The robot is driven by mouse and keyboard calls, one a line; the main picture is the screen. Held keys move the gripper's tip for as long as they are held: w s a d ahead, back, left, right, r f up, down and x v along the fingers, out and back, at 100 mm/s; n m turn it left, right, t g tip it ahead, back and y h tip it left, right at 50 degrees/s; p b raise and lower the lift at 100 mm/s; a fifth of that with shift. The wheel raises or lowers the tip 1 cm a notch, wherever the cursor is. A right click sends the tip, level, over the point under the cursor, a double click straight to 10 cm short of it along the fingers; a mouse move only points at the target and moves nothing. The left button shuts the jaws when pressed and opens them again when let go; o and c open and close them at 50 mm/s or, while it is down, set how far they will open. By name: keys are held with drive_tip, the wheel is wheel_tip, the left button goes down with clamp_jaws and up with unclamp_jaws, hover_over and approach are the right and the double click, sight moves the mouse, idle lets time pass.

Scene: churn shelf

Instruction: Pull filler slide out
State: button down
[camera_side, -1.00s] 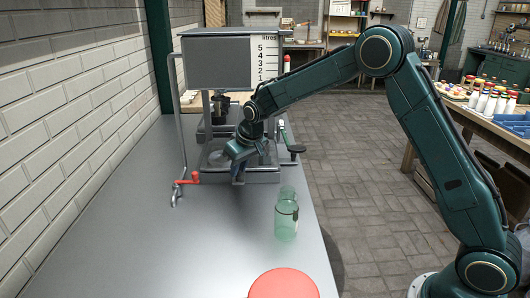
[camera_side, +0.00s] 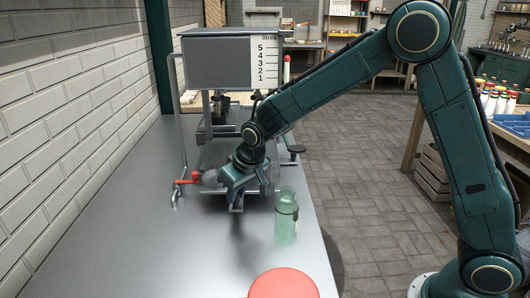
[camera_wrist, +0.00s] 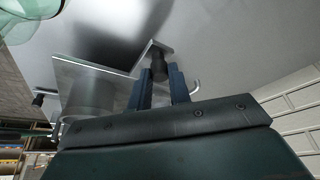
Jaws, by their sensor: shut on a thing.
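The filler (camera_side: 216,64) is a grey tank with a litres scale on a frame at the back of the bench. Its slide is largely hidden by my arm in the side view. In the wrist view the slide (camera_wrist: 78,72) shows as a flat grey plate with a pale round part on it, and a dark handle post (camera_wrist: 158,66) at its end. My gripper (camera_side: 238,203) is low over the bench in front of the filler. In the wrist view its blue fingers (camera_wrist: 158,82) are shut on the handle post.
A green glass jar (camera_side: 286,213) stands close to the right of my gripper, near the bench edge. A red lever (camera_side: 188,180) is on the left of the filler. A red round lid (camera_side: 283,285) is at the front. The bench's left front (camera_side: 130,235) is clear.

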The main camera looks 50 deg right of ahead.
drive_tip(key=c, duration=1.3)
unclamp_jaws()
drive_tip(key=v, duration=1.3)
drive_tip(key=shift+s+r, duration=0.15)
drive_tip(key=shift+r, duration=0.2)
drive_tip(key=s+d+r, duration=0.1)
drive_tip(key=s+d, duration=0.3)
drive_tip(key=s, duration=0.9)
drive_tip(key=s+d+r+t, duration=0.1)
drive_tip(key=s+d, duration=0.4)
drive_tip(key=s, duration=0.8)
drive_tip(key=shift+s, duration=0.4)
